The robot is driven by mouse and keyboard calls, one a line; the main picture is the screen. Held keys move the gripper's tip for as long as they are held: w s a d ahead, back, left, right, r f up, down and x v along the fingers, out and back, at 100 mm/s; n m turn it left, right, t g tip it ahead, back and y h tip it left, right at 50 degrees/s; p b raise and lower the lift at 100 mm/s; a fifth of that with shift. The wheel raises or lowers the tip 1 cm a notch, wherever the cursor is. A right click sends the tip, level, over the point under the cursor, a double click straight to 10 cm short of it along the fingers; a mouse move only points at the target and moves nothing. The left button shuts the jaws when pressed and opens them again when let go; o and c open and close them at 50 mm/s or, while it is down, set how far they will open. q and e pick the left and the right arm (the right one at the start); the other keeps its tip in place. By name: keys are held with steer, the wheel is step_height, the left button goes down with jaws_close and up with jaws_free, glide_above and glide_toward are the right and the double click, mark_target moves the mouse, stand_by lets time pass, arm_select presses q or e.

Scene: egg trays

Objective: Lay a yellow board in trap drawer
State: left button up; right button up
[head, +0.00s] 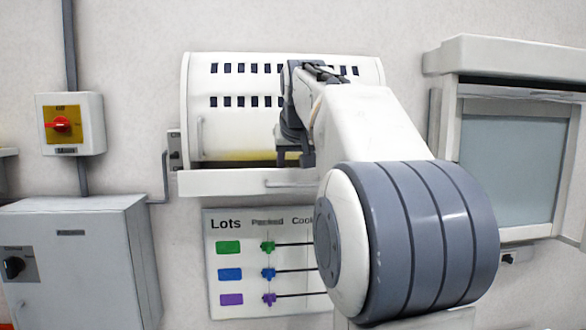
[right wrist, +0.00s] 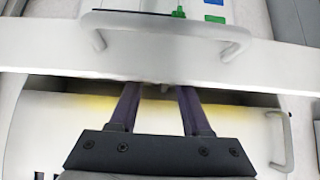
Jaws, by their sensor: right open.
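A white drawer front (head: 225,183) with a bar handle juts from the slotted white wall unit (head: 215,125). The drawer front (right wrist: 50,45) crosses the right wrist view, with a dark gap between it and the unit's curved cover (right wrist: 50,135). A yellow patch shows along the gap in both views; I cannot tell whether it is a board or a glow. My right gripper (head: 293,158) is at this gap. In the right wrist view, my right gripper (right wrist: 158,90) has its fingers apart, nothing visible between them, tips by the drawer front's edge. My left gripper is out of view.
A lots sign (head: 232,300) hangs below the unit. A grey cabinet (head: 75,250) stands at left, under a red-knobbed switch box (head: 85,135). A framed hatch (head: 515,165) is on the right wall. The cover has a side handle (head: 200,137).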

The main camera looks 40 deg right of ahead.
steer(key=v, duration=1)
steer(key=shift+d, duration=0.1)
steer(key=shift+s+r, duration=0.15)
steer(key=shift+s, duration=0.1)
